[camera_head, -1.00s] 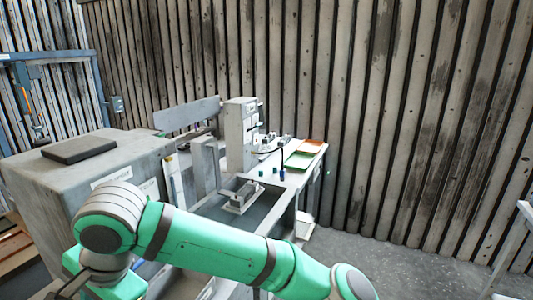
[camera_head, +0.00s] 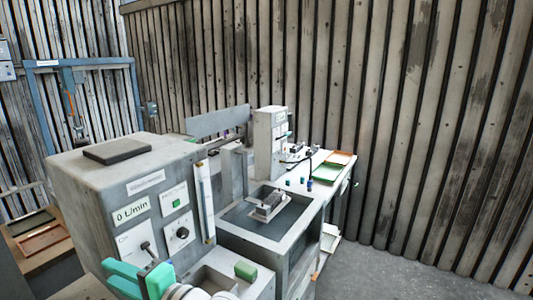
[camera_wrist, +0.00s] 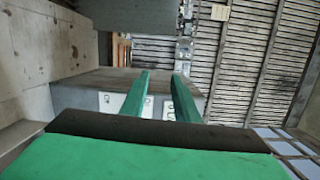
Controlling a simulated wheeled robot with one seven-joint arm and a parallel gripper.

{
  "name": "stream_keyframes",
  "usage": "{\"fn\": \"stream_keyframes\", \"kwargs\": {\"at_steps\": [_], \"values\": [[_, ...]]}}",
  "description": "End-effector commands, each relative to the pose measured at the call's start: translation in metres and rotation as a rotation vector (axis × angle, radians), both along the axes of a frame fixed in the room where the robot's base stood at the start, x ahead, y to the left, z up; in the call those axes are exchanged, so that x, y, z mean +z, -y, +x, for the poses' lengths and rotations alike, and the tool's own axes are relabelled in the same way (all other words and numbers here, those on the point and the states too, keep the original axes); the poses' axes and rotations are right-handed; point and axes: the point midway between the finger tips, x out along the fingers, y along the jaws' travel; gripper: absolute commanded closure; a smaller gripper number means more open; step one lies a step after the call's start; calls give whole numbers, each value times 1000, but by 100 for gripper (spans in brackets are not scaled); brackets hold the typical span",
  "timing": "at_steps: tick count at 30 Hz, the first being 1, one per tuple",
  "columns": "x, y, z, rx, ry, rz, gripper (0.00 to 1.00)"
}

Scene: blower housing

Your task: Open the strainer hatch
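No strainer hatch can be told apart for certain in these views. The grey machine cabinet (camera_head: 115,170) stands at the left in the head view, with a "0 L/min" readout (camera_head: 131,211), a dark knob (camera_head: 183,233) and a lever (camera_head: 147,249) on its front. A green block (camera_head: 246,270) sits on the lower ledge in front of it. My gripper (camera_wrist: 160,78) shows two green fingers apart with nothing between them. They point toward a grey cabinet with white panels. Green parts of my arm's end show at the bottom of the head view, in front of the cabinet.
A recessed basin (camera_head: 240,220) holding a small grey fixture (camera_head: 268,204) lies right of the cabinet. A grey upright unit (camera_head: 270,145) and green and orange trays (camera_head: 327,172) are behind it. A blue frame (camera_head: 95,65) stands far left. The floor (camera_head: 380,270) at right is clear.

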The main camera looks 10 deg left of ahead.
Motion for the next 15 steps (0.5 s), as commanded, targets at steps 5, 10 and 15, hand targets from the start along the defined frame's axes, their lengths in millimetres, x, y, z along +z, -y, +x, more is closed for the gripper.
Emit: {"fn": "stream_keyframes", "kwargs": {"at_steps": [5,10,15], "values": [[-21,21,21,-147,36,105,72],[-49,48,38,-308,82,155,72],[-85,82,48,-481,129,158,72]]}}
